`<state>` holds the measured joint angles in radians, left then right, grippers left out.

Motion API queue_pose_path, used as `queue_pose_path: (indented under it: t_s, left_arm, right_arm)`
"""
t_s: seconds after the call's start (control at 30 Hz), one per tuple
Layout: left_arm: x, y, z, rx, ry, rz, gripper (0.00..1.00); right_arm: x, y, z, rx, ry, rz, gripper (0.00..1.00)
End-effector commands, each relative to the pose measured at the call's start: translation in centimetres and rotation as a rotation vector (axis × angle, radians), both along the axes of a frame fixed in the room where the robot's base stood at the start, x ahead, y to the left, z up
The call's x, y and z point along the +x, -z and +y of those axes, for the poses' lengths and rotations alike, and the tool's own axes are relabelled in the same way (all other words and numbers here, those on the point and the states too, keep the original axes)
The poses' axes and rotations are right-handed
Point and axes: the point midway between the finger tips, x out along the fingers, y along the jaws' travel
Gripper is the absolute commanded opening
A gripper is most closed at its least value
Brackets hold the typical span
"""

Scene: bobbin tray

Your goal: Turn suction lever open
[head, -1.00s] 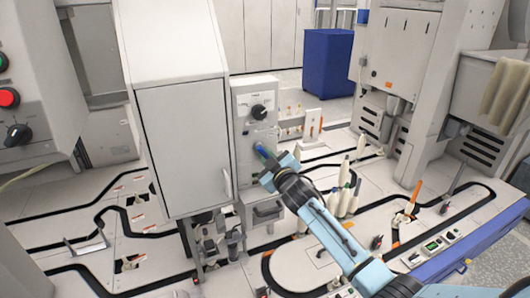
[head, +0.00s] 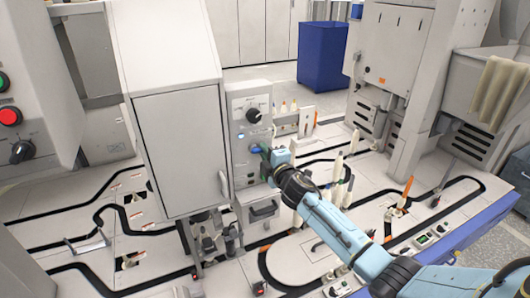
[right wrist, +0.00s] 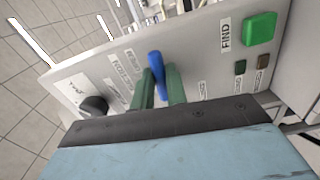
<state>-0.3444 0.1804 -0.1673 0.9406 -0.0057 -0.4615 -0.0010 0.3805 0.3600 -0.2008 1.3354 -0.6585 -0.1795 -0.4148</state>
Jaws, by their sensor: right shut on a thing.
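The blue suction lever (right wrist: 156,68) stands out from the grey control panel in the right wrist view. It is between the two green fingers of my right gripper (right wrist: 162,84), which are shut on it. In the head view my right gripper (head: 262,151) is at the front of the control panel (head: 240,103), below the black dial (head: 253,115). The fingers largely hide the lever there. My left gripper is not in view.
A green FIND button (right wrist: 260,27) and smaller buttons are near the lever. A grey cabinet (head: 181,150) stands left of the panel. Pale upright bobbins (head: 337,166) stand to the right of my gripper, close to my right arm. A blue bin (head: 323,56) is behind.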

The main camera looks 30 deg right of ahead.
Motion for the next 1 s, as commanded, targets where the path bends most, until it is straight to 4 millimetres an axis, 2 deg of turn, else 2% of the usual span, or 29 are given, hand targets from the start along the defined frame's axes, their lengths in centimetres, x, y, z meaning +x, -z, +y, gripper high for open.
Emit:
queue_pose_path:
  t_s: [0.3, 0.8, 0.83, 0.97, 1.0]
  left_arm:
    - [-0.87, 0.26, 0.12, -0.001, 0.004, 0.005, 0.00]
    - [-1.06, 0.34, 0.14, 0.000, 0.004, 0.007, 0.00]
    - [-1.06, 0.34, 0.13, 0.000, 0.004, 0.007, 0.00]
    - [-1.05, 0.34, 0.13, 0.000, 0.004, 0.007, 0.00]
    - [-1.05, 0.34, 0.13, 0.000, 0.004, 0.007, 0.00]
  right_arm:
    - [-0.01, -0.21, -0.01, -0.100, 0.000, 0.008, 0.00]
    - [-0.01, -0.25, -0.03, -0.117, 0.001, 0.008, 0.00]
    - [-0.01, -0.26, -0.03, -0.116, 0.000, 0.008, 0.19]
    - [-0.01, -0.27, -0.04, -0.115, 0.000, 0.008, 0.36]
    - [-0.01, -0.27, -0.03, -0.115, 0.000, 0.008, 0.36]
